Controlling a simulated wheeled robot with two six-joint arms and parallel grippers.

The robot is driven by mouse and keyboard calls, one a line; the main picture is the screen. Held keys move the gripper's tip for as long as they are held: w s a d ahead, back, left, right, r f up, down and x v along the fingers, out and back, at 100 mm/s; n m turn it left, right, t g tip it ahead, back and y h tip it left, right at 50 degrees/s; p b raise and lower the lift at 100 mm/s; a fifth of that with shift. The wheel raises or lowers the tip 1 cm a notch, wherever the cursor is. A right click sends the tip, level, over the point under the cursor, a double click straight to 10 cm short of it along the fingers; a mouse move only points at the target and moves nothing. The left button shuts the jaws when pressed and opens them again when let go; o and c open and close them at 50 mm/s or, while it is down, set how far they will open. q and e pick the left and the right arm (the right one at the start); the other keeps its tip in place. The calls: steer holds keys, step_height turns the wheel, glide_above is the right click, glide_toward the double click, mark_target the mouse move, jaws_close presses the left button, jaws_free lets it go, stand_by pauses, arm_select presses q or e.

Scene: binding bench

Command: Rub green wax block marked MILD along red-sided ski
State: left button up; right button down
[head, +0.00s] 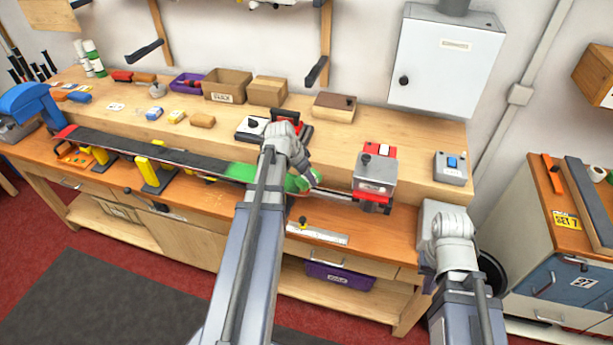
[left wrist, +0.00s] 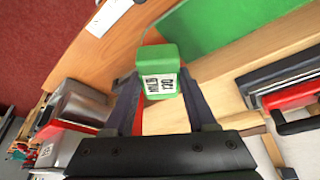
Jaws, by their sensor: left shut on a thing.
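The ski (head: 190,158) lies base up along the bench, with a long black base, a green stretch at its right end and a red tip at the left. My left gripper (left wrist: 160,88) is shut on a green wax block (left wrist: 158,62) with a white label, whose turned lettering I cannot read surely. In the left wrist view the block is beside the green part of the ski (left wrist: 230,25); contact cannot be told.
Yellow-topped vises (head: 150,172) stand under the ski. A grey and red machine (head: 375,178) is near the ski's right end. A metal scraper or ruler (head: 318,235) lies on the front of the bench. Wax blocks (head: 202,121), cardboard boxes (head: 227,86) and a red-handled tool line the raised shelf.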

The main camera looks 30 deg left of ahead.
mark_target(295, 186)
arm_select(q)
steer(key=shift+f+b, duration=1.05)
stand_by(0.4)
steer(key=shift+s+a+r, duration=0.1)
steer(key=shift+s+a, duration=0.1)
steer(key=shift+a, duration=0.65)
steer(key=shift+s+a+r, duration=0.1)
steer(key=shift+s+a, duration=0.1)
steer(key=shift+a, duration=0.65)
steer(key=shift+a, duration=0.15)
steer(key=shift+s+a+f, duration=0.1)
steer(key=shift+s+a, duration=0.1)
steer(key=shift+a, duration=0.6)
steer(key=shift+s+a+f, duration=0.1)
steer(key=shift+s+a, duration=0.1)
steer(key=shift+a, duration=0.55)
